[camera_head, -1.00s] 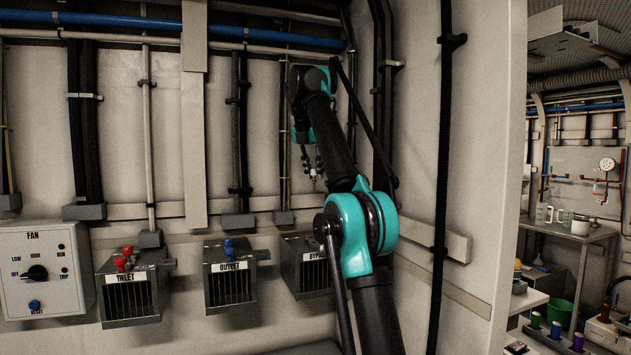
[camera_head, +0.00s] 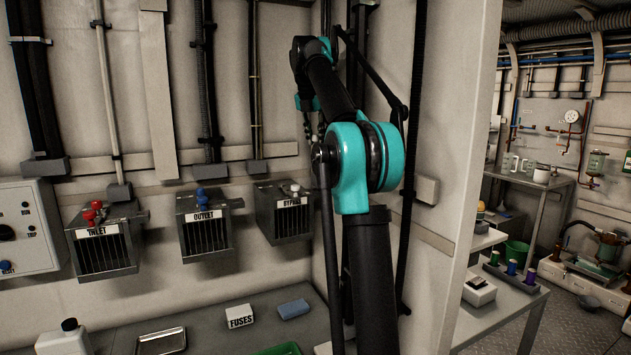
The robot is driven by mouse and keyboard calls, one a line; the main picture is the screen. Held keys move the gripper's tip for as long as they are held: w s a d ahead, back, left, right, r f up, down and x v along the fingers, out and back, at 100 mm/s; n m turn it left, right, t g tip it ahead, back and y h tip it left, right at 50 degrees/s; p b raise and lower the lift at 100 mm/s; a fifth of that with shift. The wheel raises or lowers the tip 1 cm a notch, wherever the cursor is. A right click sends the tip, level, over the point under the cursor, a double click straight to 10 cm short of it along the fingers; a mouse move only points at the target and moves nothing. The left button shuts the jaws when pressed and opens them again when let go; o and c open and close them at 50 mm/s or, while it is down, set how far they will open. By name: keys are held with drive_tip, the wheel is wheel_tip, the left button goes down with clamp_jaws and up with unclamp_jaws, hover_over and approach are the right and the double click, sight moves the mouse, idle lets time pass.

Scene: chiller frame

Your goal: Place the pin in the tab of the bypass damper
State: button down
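The bypass damper (camera_head: 284,222) is a grey box with a slatted front on the wall, right of the outlet damper. A small pale knob-like piece (camera_head: 295,188) shows on its top; I cannot tell whether it is the pin or part of the damper. My gripper (camera_head: 311,134) points down above and slightly right of the bypass damper. It is partly hidden behind my own teal arm joint. Its fingers are too small and covered to show whether they are open or hold anything. I cannot make out the pin for certain.
The inlet damper (camera_head: 105,245) with red knobs and the outlet damper (camera_head: 207,228) with a blue knob are to the left. Below, a bench (camera_head: 215,342) bears a fuses box (camera_head: 239,316), a blue block (camera_head: 293,309), a metal tray (camera_head: 161,342) and a white bottle (camera_head: 68,340).

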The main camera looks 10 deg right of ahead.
sight(317, 189)
wheel_tip(317, 189, down, 14)
drive_tip(key=shift+f, duration=0.2)
idle(0.4)
drive_tip(key=shift+f, duration=0.25)
drive_tip(key=shift+s+f, duration=0.1)
drive_tip(key=shift+f, duration=0.25)
drive_tip(key=c, duration=1.4)
unclamp_jaws()
drive_tip(key=shift+f, duration=0.1)
drive_tip(key=shift+o, duration=0.2)
drive_tip(key=shift+r, duration=0.35)
drive_tip(key=v, duration=1.2)
drive_tip(key=shift+r, duration=0.35)
